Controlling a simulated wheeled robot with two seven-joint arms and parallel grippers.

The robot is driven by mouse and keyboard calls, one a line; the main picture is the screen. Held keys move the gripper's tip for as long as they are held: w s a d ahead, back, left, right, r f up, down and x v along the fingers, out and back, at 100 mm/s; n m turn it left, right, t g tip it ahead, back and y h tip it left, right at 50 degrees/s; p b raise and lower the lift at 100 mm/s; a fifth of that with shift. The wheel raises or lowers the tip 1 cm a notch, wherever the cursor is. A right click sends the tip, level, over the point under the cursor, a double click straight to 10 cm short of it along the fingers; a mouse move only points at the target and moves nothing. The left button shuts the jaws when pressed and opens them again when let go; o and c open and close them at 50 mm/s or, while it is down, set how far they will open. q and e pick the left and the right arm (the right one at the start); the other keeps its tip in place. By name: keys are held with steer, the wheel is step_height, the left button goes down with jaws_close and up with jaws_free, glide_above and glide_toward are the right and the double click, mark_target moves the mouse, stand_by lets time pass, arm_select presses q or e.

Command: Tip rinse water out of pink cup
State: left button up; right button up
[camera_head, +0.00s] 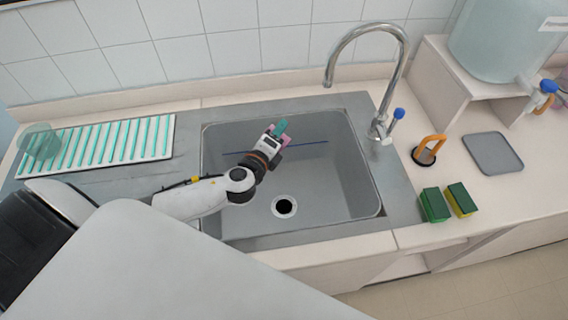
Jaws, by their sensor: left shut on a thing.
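My left arm reaches in from the left over the grey sink (345,190). My left gripper (277,135) is over the back middle of the basin and is shut on the pink cup (283,141). Only a small pink part of the cup shows, as the gripper hides most of it. A teal piece (281,126) shows at the gripper's tip; I cannot tell what it belongs to. I cannot see the cup's opening, its exact tilt or any water. My right gripper is not in view.
The chrome faucet (398,70) arches at the sink's back right. A striped drying rack (125,140) with a clear greenish cup (38,142) is at left. Sponges (435,204), an orange-handled item (428,150), a grey tray (493,152) and a water tank (500,40) stand right.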

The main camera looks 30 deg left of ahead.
arm_select(q)
steer(key=shift+s+d+r+m+y, duration=0.15)
steer(key=shift+d+m, duration=0.1)
steer(key=shift+m, duration=0.35)
steer(key=shift+w+d+r+m+y, duration=0.15)
steer(key=shift+d+m, duration=0.1)
steer(key=shift+m, duration=0.35)
stand_by(0.6)
steer(key=shift+s+d+r+m+t+y, duration=0.1)
steer(key=shift+d+m+t+y, duration=0.2)
steer(key=shift+m, duration=0.4)
steer(key=shift+s+d+m+t+y, duration=0.1)
steer(key=shift+d+m+t, duration=0.3)
steer(key=shift+m, duration=0.3)
stand_by(0.8)
stand_by(0.8)
